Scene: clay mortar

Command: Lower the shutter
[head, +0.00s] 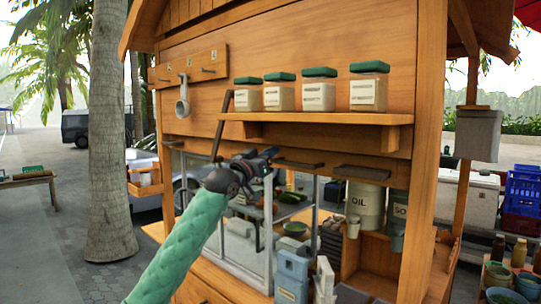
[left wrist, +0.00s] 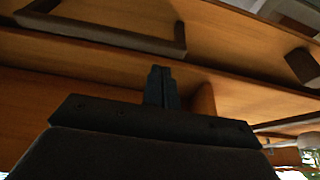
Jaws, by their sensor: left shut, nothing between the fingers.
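The shutter seems to be the wooden front panel (head: 290,45) above the stall's opening; I cannot tell its exact edges. A dark bar handle (head: 222,125) stands out at its left side, and what looks like the same dark handle shows at the upper left of the left wrist view (left wrist: 100,37). My left gripper (head: 273,153) is shut and empty, below the jar shelf and right of the bar, apart from it. Its closed fingers (left wrist: 161,75) point toward wooden boards in the left wrist view. My right gripper is not in view.
A shelf (head: 300,118) holding several green-lidded jars (head: 318,90) juts out above my left gripper. Dark handles (head: 362,172) line the edge below. Bowls, an oil can (head: 366,207) and grey-blue containers (head: 293,274) fill the opening. A tree trunk (head: 108,130) stands left.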

